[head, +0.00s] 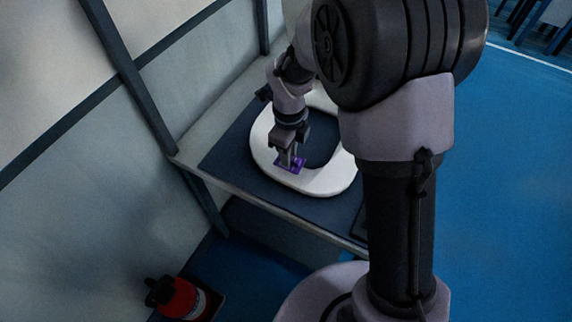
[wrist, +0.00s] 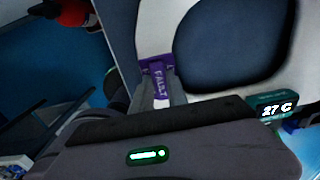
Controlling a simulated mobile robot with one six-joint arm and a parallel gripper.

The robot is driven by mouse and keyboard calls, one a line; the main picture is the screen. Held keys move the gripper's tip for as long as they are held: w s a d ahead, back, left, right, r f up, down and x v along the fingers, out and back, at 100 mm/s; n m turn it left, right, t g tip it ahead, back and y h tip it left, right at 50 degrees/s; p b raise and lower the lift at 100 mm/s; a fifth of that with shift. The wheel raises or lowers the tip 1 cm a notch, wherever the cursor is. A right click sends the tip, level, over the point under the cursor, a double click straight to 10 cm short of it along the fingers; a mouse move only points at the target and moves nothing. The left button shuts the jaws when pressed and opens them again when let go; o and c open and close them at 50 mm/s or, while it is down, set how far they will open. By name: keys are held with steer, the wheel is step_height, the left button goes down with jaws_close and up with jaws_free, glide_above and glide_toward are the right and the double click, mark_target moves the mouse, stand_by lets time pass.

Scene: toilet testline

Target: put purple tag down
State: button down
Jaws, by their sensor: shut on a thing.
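The purple tag (head: 291,164) is at my gripper's fingertips, over the front left part of a white toilet seat (head: 326,181) in the head view. In the wrist view the purple tag (wrist: 158,72) shows the word FAULT and sits between the fingertips. My gripper (head: 290,160) is shut on the purple tag and points down at the seat. It also shows in the wrist view (wrist: 162,82). The tag is at or just above the seat surface; I cannot tell whether it touches. The seat (wrist: 152,30) lies under the tag in the wrist view.
The seat lies on a dark mat (head: 233,150) on a bench (head: 190,158) along a panelled wall. A red container (head: 180,298) stands low at the lower left. A small display (wrist: 277,109) reads 27 C. Open blue floor (head: 510,180) lies to the right.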

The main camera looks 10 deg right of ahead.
steer(key=shift+s+a+f, duration=0.15)
steer(key=shift+a+f, duration=0.05)
steer(key=shift+a, duration=0.15)
steer(key=shift+f+b, duration=1)
steer(key=shift+f, duration=0.7)
steer(key=c, duration=1.3)
jaws_free()
steer(key=s+d+r+n+t+p, duration=0.1)
steer(key=s+r+n+p, duration=0.15)
steer(key=r, duration=0.75)
steer(key=s+d+r+n+t+p, duration=0.1)
steer(key=r+n+p, duration=0.2)
steer(key=r, duration=0.7)
steer(key=s+d+r+n+t+y, duration=0.1)
steer(key=s+r+n+t, duration=0.1)
steer(key=s+n, duration=0.5)
steer(key=s+d+r+n+t+y, duration=0.1)
steer(key=s+d+r+n, duration=0.1)
steer(key=s+r+n, duration=0.3)
steer(key=s+n, duration=0.3)
steer(key=shift+s+d+r+t, duration=0.15)
steer(key=shift+s+r+t, duration=0.1)
steer(key=shift+s+t, duration=0.15)
